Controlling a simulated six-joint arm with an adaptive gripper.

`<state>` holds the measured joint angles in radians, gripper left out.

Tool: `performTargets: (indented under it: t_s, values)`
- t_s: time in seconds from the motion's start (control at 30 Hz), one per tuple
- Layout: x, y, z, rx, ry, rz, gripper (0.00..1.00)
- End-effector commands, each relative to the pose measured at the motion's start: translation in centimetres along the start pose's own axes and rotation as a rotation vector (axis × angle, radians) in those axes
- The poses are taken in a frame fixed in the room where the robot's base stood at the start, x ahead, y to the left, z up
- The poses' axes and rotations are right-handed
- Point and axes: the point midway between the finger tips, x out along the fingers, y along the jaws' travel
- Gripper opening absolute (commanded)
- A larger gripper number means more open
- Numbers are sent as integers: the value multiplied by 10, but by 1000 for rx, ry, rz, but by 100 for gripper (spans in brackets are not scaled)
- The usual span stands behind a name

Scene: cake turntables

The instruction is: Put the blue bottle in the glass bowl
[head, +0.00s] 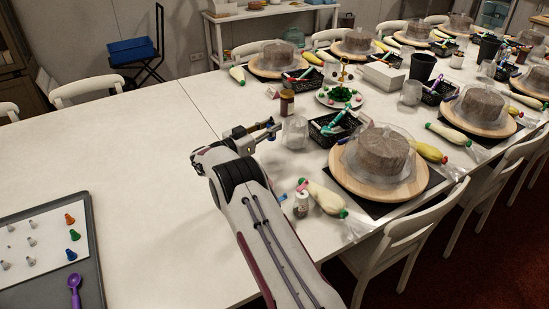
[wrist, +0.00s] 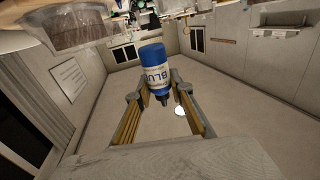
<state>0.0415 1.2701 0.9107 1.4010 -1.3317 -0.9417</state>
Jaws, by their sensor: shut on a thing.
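My gripper (head: 270,130) is over the table, just left of a clear glass bowl (head: 295,133) in the head view. In the wrist view my gripper (wrist: 160,88) is shut on the blue bottle (wrist: 152,58), which has a white label reading BLUE and a dark narrow tip. The bottle is tilted between the two fingers. In the head view it is too small and covered to make out clearly. The glass bowl looks empty and stands apart from the gripper.
A brown-lidded jar (head: 287,102) stands behind the gripper, and a black basket (head: 333,127) is right of the bowl. A cake (head: 383,150) on a wooden turntable is further right. A small jar (head: 301,204) stands near my arm. The table's left side is clear beyond the grey tray (head: 92,262).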

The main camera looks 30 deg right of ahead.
Motion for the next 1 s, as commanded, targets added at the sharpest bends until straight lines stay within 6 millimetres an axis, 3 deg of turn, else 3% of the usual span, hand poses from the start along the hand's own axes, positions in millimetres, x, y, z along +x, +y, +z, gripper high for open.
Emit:
performTargets:
  t_s: [0.63, 1.0]
  values:
    - [0, 1, 7, -1, 1, 16, 0]
    - [0, 1, 48, -2, 1, 16, 0]
